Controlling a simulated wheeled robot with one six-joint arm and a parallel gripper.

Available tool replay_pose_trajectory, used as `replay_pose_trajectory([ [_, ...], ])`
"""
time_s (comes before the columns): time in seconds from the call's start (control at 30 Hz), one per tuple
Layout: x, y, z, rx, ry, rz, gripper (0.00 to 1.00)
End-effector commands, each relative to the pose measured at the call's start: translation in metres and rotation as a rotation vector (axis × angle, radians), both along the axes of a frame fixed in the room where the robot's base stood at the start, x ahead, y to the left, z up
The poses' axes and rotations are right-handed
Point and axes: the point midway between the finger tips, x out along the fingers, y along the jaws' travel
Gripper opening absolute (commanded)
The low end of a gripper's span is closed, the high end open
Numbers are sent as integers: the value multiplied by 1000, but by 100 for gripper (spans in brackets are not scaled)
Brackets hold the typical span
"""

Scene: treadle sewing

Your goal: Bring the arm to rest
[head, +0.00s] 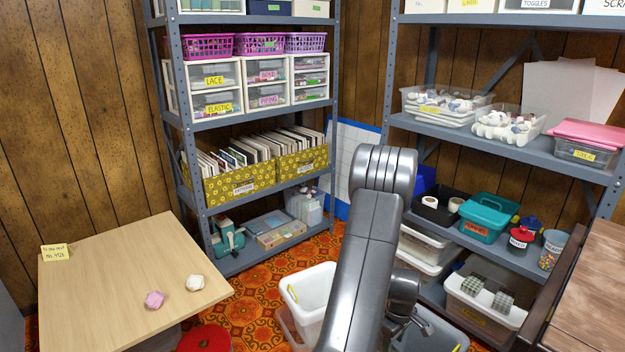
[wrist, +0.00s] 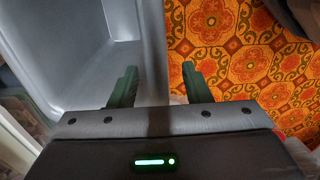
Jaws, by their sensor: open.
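My arm (head: 368,265) stands raised in the middle of the head view, bent at the top, in front of the gap between the two shelf racks. The fingertips of my gripper are not clearly visible there. In the wrist view my gripper (wrist: 160,84) shows two dark green fingers spread apart with nothing between them. Below them in that view are a grey bin (wrist: 60,60) on the left and patterned orange carpet (wrist: 235,50) on the right. The bin's wall passes between the fingers in the picture; the distance to it cannot be told.
A wooden table (head: 110,295) at left holds a pink lump (head: 154,300), a whitish lump (head: 195,283) and a yellow note (head: 56,252). A white bin (head: 308,290) stands on the floor beside my arm. Loaded racks stand behind; a brown wooden top (head: 592,300) is at right.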

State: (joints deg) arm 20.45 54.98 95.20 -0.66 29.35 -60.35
Motion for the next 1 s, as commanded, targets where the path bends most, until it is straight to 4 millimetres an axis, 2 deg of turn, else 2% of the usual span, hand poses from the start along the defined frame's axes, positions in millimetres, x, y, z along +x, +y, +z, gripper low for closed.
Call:
replay_pose_trajectory([
  [0.03,2,-1,21,-3,-6,0,44],
  [0.13,1,-1,42,-2,-6,0,44],
  [1.0,1,0,168,-1,-3,0,44],
])
